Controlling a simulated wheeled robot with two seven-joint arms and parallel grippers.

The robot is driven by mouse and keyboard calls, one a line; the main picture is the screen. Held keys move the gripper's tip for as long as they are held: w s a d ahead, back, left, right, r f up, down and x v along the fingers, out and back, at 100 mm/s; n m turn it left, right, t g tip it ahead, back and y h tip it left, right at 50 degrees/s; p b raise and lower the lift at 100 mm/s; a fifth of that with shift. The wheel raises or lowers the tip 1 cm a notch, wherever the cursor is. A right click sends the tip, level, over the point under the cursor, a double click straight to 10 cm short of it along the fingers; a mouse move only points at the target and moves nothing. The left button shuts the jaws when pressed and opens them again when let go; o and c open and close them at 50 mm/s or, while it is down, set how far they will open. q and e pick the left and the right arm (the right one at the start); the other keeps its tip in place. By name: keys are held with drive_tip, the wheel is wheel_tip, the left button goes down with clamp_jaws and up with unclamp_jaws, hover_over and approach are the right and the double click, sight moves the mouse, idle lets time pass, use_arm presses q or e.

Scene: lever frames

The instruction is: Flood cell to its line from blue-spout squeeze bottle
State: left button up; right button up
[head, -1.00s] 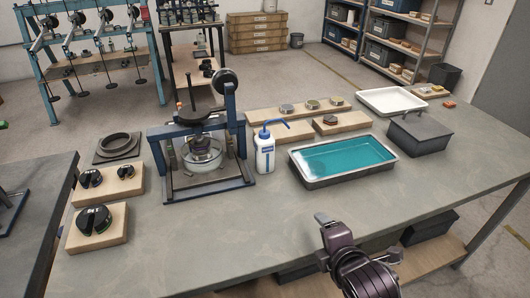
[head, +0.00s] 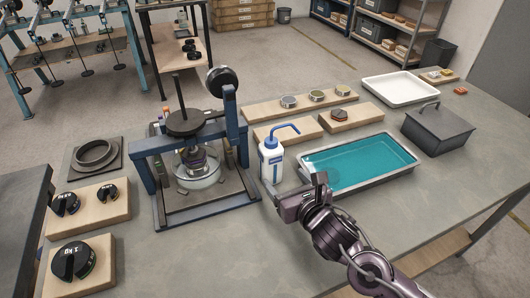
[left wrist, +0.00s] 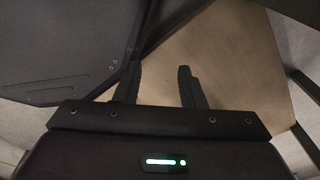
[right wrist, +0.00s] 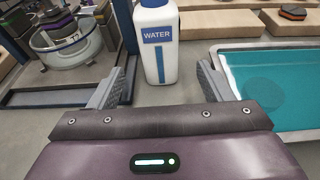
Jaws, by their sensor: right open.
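The squeeze bottle (head: 271,162) is white with a blue cap and bent blue spout. It stands upright on the bench, right of the lever frame. In the right wrist view its label reads WATER (right wrist: 157,45). The cell (head: 198,168) is a clear round dish inside the blue lever frame, with a dark piece in its middle; its line cannot be made out. My right gripper (head: 298,188) is open just in front of the bottle, which stands beyond its fingertips, apparently not between them.
A tray of teal liquid (head: 360,165) lies right of the bottle, close to my right gripper. Wooden blocks (head: 285,129) stand behind the bottle. The blue lever frame (head: 236,125) with its weight stands left. Black weights (head: 73,262) sit on wooden boards at far left.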

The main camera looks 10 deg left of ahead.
sight(275, 167)
drive_tip(key=shift+a, duration=0.1)
drive_tip(key=shift+b+x, duration=0.5)
drive_tip(key=shift+x, duration=0.65)
drive_tip(key=b+x, duration=0.3)
drive_tip(key=x, duration=0.3)
drive_tip(key=shift+w+a+f+b, duration=0.15)
drive_tip(key=shift+w+a+b, duration=0.15)
drive_tip(key=shift+w, duration=0.2)
use_arm(q)
drive_tip(key=f, duration=0.1)
drive_tip(key=s+d+f, duration=0.1)
drive_tip(key=f, duration=0.2)
drive_tip(key=shift+s+d+f, duration=0.2)
drive_tip(key=shift+f, duration=0.2)
use_arm(e)
drive_tip(key=shift+w+a, duration=0.1)
use_arm(q)
drive_tip(key=shift+s, duration=0.2)
use_arm(e)
drive_tip(key=c, duration=0.7)
drive_tip(key=shift+c, duration=0.3)
use_arm(q)
drive_tip(key=shift+r, duration=0.1)
use_arm(e)
drive_tip(key=shift+r, duration=0.25)
